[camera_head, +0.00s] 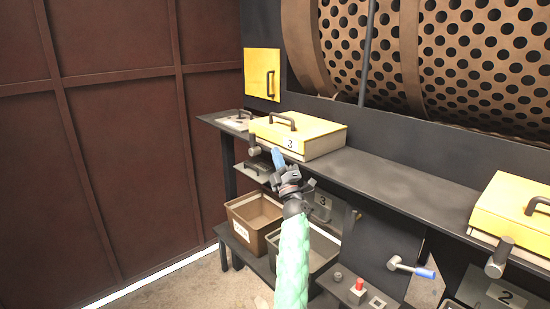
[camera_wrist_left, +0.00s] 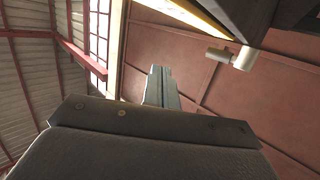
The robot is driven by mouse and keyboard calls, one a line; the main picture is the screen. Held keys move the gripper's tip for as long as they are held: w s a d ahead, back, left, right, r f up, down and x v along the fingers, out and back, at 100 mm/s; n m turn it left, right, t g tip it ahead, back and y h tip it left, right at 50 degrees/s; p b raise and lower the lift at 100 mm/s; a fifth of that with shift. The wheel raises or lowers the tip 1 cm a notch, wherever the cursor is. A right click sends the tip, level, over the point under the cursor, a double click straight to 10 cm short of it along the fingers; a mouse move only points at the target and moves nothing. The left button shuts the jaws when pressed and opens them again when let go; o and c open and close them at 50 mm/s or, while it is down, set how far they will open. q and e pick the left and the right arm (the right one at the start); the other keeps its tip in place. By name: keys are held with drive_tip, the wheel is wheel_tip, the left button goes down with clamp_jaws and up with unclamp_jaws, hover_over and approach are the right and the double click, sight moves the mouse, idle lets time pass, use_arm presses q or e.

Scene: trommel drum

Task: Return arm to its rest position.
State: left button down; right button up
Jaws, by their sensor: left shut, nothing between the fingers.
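My left arm (camera_head: 293,262), in a pale green sleeve, reaches up from the bottom of the head view. My left gripper (camera_head: 278,160) is in front of the yellow-lidded box marked 3 (camera_head: 297,134), just below its front edge in the picture. Its blue-grey fingers are shut and empty; they also show in the left wrist view (camera_wrist_left: 161,87), pointing up past a dark red wall. I cannot tell whether the gripper touches the box or shelf. My right gripper is not in view.
A grey knob (camera_head: 253,140) is close to the left gripper. Below are a brown bin (camera_head: 243,226) and a grey bin (camera_head: 322,262). A blue-handled lever (camera_head: 410,267) and red button (camera_head: 359,284) are at right. Floor at lower left is clear.

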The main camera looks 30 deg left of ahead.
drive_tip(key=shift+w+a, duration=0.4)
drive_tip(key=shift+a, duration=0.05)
